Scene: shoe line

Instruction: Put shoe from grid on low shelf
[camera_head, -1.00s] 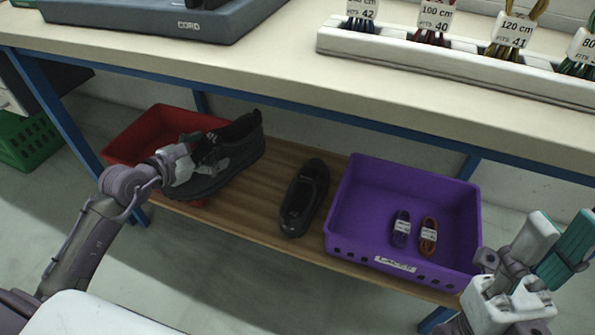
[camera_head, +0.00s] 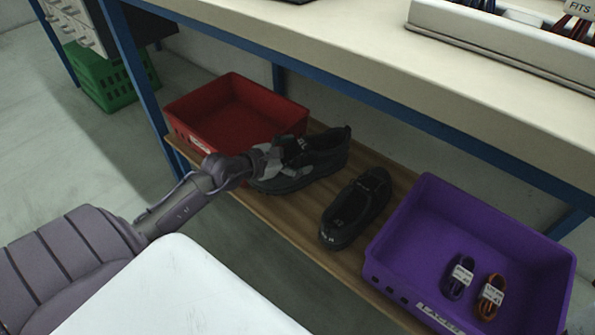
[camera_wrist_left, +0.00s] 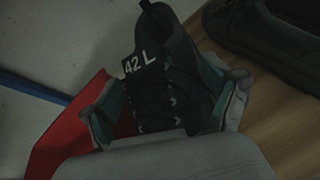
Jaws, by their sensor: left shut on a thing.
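A black lace-up shoe (camera_head: 318,160) is at the low wooden shelf (camera_head: 283,222), between the red bin and another black shoe. My left gripper (camera_head: 280,158) is shut on it. In the left wrist view the shoe (camera_wrist_left: 165,70) shows a tag reading "42 L" between the green-padded fingers of the left gripper (camera_wrist_left: 165,105). I cannot tell whether its sole rests fully on the shelf. The other black shoe (camera_head: 355,208) stands on the shelf to its right, apart from it; its edge shows in the wrist view (camera_wrist_left: 268,38). My right gripper is not in view.
A red bin (camera_head: 190,115) stands on the shelf at left, close to the held shoe. A purple bin (camera_head: 400,250) with two lace bundles stands at right. The bench top (camera_head: 340,60) overhangs the shelf. A blue leg (camera_head: 140,80) stands at the left end.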

